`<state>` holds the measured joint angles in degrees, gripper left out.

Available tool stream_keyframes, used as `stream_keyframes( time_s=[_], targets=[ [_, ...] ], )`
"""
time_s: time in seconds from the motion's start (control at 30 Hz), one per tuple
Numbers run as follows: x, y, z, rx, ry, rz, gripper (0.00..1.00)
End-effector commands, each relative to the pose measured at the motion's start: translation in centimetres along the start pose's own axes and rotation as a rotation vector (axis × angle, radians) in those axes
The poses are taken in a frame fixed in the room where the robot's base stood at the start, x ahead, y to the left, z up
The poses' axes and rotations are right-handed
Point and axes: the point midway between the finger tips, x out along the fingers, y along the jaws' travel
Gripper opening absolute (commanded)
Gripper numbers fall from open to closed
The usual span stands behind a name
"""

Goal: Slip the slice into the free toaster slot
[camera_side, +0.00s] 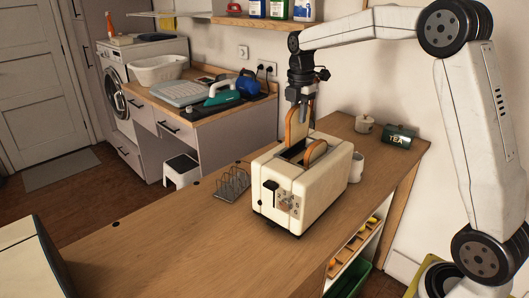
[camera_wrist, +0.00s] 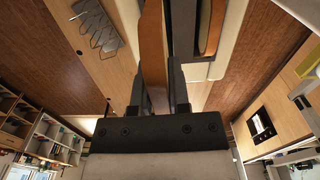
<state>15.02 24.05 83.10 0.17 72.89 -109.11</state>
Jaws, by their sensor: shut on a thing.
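The cream toaster (camera_side: 274,206) stands on the wooden counter, with its lever and dials on the near end. A brown-crusted bread slice (camera_side: 297,126) is upright in my gripper (camera_side: 303,103), which is shut on its upper part. The slice is at the left, dark slot; I cannot tell whether its lower edge is inside. A second slice (camera_side: 316,152) sticks up from the right slot. In the wrist view the held slice (camera_wrist: 153,50) is between my fingers (camera_wrist: 160,88), and the second slice (camera_wrist: 209,28) is in its slot to the right.
A wire toast rack (camera_side: 233,184) stands left of the toaster and also shows in the wrist view (camera_wrist: 96,27). A white mug (camera_side: 357,167) stands close behind the toaster's right side. A lidded pot (camera_side: 364,124) and green tea tin (camera_side: 400,137) are farther back. The front-left counter is clear.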

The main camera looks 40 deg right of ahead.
Motion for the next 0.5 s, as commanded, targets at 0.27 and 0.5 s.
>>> stream_keyframes(
  time_s=[0.27, 0.5],
  targets=[
    [1.6, 0.0, 0.0, 0.000, 0.001, -0.002, 0.00],
    [3.0, 0.0, 0.0, 0.000, 0.001, -0.002, 0.00]
  ],
)
